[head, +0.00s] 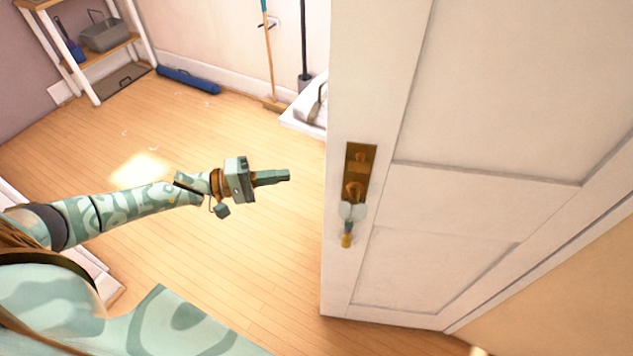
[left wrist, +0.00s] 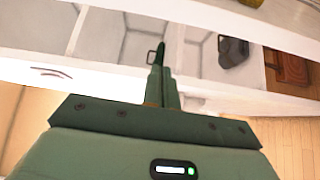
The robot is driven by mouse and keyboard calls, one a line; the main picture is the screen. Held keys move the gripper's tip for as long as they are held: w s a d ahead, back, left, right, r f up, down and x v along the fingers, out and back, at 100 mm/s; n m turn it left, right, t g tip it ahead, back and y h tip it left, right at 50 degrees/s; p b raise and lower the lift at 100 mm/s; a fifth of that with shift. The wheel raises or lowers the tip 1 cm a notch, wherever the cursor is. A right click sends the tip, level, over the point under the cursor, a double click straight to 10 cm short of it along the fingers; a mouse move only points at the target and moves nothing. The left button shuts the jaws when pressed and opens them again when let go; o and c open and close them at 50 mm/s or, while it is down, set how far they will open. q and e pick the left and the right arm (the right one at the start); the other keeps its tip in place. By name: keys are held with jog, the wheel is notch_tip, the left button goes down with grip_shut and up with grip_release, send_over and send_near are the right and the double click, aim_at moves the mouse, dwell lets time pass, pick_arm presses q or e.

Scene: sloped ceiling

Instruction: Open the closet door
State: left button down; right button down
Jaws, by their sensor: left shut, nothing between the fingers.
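The white panelled closet door (head: 480,210) stands at the right of the head view, its free edge facing left with open floor beside it. It carries a brass plate (head: 360,160). A pale knob or handle (head: 352,210) sits below the plate, with a small yellowish end hanging under it. My left gripper (head: 285,176) is shut and empty, in the air left of the door edge, pointing right and apart from the door. In the left wrist view its closed fingers (left wrist: 159,75) point at a white compartmented unit. My right gripper is not in view.
A shelf rack (head: 95,45) with a grey bin stands at the back left. A blue roll (head: 188,80) lies by the wall. A broom (head: 270,55) leans near a white tray (head: 305,118). The wooden floor (head: 220,250) between is clear.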

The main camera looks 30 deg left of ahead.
pick_arm(q)
jog(key=w+d+b, duration=0.1)
jog(key=w+d, duration=0.1)
jog(key=d, duration=0.7)
jog(key=shift+w, duration=0.2)
jog(key=shift+s+n, duration=0.15)
jog(key=shift+n, duration=0.15)
